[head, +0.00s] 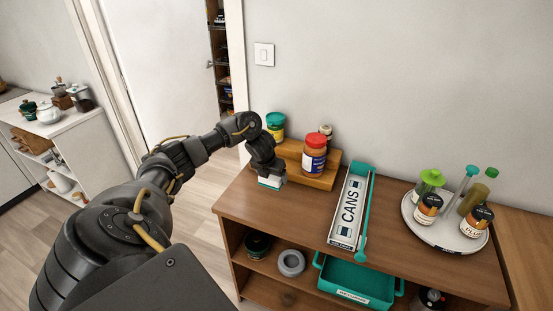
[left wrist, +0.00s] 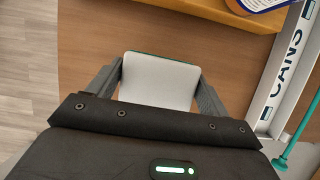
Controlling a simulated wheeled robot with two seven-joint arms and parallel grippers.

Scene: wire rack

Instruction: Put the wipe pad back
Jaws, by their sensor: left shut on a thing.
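My left gripper (head: 268,170) is shut on the wipe pad (head: 271,182), a small white block with a teal edge, over the left end of the wooden cabinet top. In the left wrist view the wipe pad (left wrist: 158,82) shows as a white, rounded rectangle between the two grey fingers, with a thin teal line along its far edge. Wooden surface shows around it; I cannot tell whether the pad touches it. My right gripper is not in view.
A wooden step (head: 325,178) with several jars stands behind the gripper. A long CANS tray (head: 346,222) lies to its right, and a white round tray (head: 425,233) with jars and bottles is farther right. Teal bin (head: 345,285) sits below. The top's front left is bare.

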